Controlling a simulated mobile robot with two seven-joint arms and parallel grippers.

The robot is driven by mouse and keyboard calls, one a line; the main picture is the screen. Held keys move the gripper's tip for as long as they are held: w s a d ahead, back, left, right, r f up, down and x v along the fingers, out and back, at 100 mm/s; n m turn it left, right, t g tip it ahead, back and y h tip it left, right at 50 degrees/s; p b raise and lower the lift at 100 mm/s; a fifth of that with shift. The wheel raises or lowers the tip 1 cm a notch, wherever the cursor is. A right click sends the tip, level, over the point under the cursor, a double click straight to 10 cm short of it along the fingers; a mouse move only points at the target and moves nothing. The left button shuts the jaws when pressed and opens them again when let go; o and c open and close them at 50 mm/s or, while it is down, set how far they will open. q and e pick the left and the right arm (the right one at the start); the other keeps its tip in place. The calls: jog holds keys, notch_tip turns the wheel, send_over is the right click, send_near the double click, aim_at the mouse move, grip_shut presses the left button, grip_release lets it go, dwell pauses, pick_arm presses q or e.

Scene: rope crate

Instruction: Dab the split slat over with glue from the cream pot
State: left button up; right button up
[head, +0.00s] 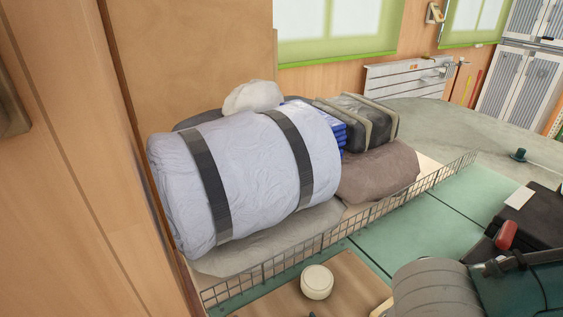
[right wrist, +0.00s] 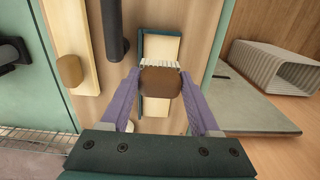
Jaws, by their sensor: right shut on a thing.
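My right gripper (right wrist: 160,88), with purple fingers, is shut on a brush (right wrist: 161,82) with a brown handle block and pale bristles. The bristles point to a cream panel with dark teal edges (right wrist: 173,47); I cannot tell whether they touch it. A cream round pot (head: 316,282) sits on a wooden board at the bottom of the head view. A pale wooden slat (right wrist: 70,35) lies left of the brush in the right wrist view. I cannot make out a split in it. My left gripper is not in view.
A low wire rail (head: 345,229) runs beside strapped bedding (head: 255,170). A black case (head: 535,220) and a red-handled thing (head: 506,236) are at right. A dark rod (right wrist: 112,30) and a ribbed grey box (right wrist: 271,65) flank the brush. Green surface (head: 425,235) is clear.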

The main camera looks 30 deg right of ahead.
jog(key=shift+s+f, duration=0.15)
jog(key=shift+f, duration=0.05)
jog(key=shift+r+p, duration=0.15)
jog(key=shift+p, duration=0.2)
notch_tip(320, 180, down, 5)
jog(key=b, duration=0.3)
jog(key=shift+b, duration=0.3)
jog(key=shift+f+b, duration=0.3)
jog(key=shift+f, duration=0.35)
dwell(0.4)
